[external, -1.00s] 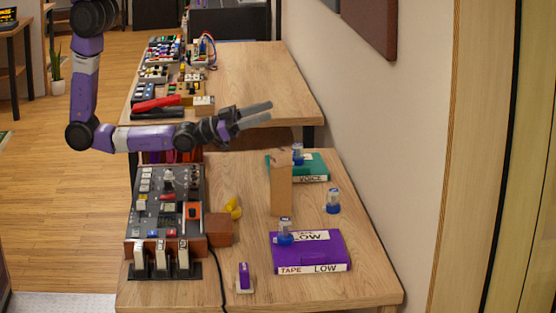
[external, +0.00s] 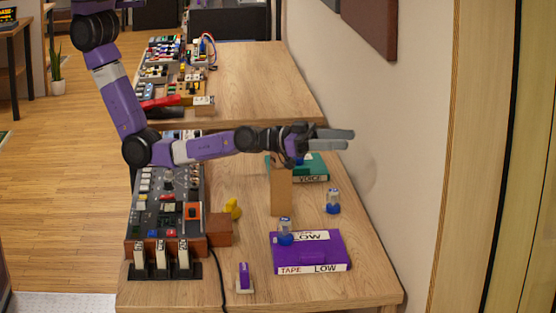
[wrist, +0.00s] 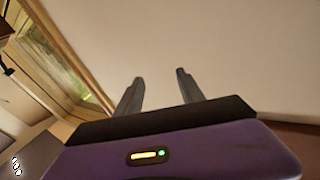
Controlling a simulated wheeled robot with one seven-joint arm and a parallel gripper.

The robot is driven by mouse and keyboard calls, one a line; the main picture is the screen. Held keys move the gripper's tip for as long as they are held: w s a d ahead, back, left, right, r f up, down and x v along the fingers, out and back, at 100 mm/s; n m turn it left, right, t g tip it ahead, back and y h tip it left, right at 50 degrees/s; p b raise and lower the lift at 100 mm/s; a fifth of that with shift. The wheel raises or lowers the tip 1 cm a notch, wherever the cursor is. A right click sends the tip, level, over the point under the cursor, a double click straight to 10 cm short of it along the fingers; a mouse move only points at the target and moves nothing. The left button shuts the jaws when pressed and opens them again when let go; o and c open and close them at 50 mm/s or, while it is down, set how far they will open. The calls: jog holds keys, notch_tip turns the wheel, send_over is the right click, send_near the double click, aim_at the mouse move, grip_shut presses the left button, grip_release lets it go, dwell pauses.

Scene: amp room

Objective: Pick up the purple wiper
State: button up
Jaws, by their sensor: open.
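A small block with a purple top and a pale base (external: 244,277), which looks like the purple wiper, stands near the front edge of the near table, left of the purple tape box. My gripper (external: 351,140) is open and empty, high above the back right of this table and pointing right toward the wall. It is well above and behind the purple wiper. In the wrist view my gripper (wrist: 159,76) shows two parted fingers against the plain wall. The wiper is not in the wrist view.
A purple box (external: 310,254) marked TAPE LOW carries a blue-based bottle (external: 286,232). Another bottle (external: 333,201), a brown upright block (external: 282,192), a green box (external: 315,168) and a yellow item (external: 233,209) stand behind. A control panel (external: 160,218) fills the left; a cable runs beside the wiper.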

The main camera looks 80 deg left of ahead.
jog(key=s+d+f+m+g+h+b, duration=0.1)
jog(key=s+d+f+m+g, duration=0.15)
jog(key=d+f, duration=0.2)
jog(key=s+d+f+m+g+h, duration=0.1)
jog(key=s+d+f+g, duration=0.2)
jog(key=f, duration=0.2)
jog(key=m+g+h+b, duration=0.2)
jog(key=m+g, duration=0.6)
jog(key=g, duration=0.4)
send_near(244, 267)
jog(key=shift+w+d+f+n+t, duration=0.2)
jog(key=shift+d+f+n+t, duration=0.05)
jog(key=shift+d+f, duration=0.6)
jog(key=shift+s+d+f, duration=0.2)
jog(key=shift+d+f, duration=0.05)
jog(key=shift+d, duration=0.2)
jog(key=shift+s+d+f, duration=0.2)
jog(key=shift+d+f, duration=0.05)
jog(key=shift+d, duration=0.25)
jog(key=b+x, duration=0.1)
jog(key=x, duration=0.4)
jog(key=shift+d+b, duration=0.4)
grip_shut()
